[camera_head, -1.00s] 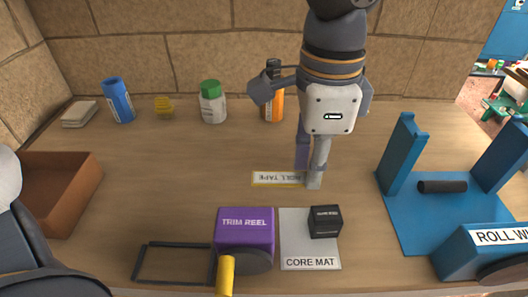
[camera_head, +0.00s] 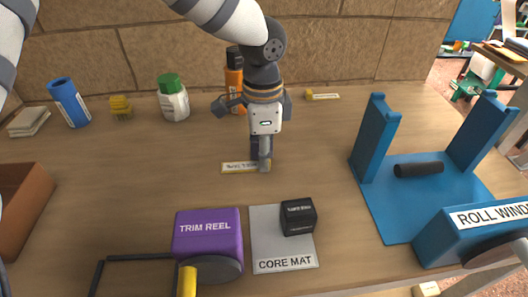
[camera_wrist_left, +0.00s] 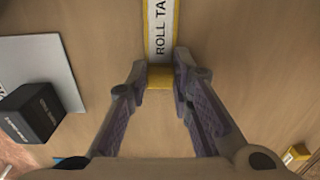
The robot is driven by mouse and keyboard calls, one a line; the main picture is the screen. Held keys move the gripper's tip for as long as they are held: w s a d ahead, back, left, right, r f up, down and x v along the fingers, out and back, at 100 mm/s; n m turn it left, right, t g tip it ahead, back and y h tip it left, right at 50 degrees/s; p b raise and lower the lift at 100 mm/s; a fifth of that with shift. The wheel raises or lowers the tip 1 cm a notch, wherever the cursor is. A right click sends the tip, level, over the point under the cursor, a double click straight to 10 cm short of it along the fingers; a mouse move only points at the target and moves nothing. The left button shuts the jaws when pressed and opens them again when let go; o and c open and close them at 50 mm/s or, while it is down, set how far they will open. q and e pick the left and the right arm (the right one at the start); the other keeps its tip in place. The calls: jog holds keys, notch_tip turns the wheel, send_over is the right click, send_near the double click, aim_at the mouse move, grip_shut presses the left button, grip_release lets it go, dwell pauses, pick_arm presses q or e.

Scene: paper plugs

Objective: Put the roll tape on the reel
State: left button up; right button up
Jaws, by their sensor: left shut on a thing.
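The roll tape (camera_head: 238,167) is a white labelled strip with yellow edging and a yellow end block, lying on the table. My left gripper (camera_head: 261,164) points down at the tape's right end. In the left wrist view its fingers (camera_wrist_left: 160,80) are shut on the yellow end block of the roll tape (camera_wrist_left: 160,28). The trim reel (camera_head: 208,228) is a purple box with a dark round part and a yellow handle, at the front centre. My right gripper is not in view.
A grey core mat (camera_head: 283,255) holds a black cube (camera_head: 299,217). A blue roll winder (camera_head: 400,215) with a dark bar stands right. Blue (camera_head: 69,102), green-capped (camera_head: 172,98) and orange (camera_head: 235,78) containers stand behind. A brown tray (camera_head: 28,200) is at left.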

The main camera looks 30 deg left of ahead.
pick_arm(q)
jog(key=o, duration=0.8)
jog(key=shift+f, duration=0.1)
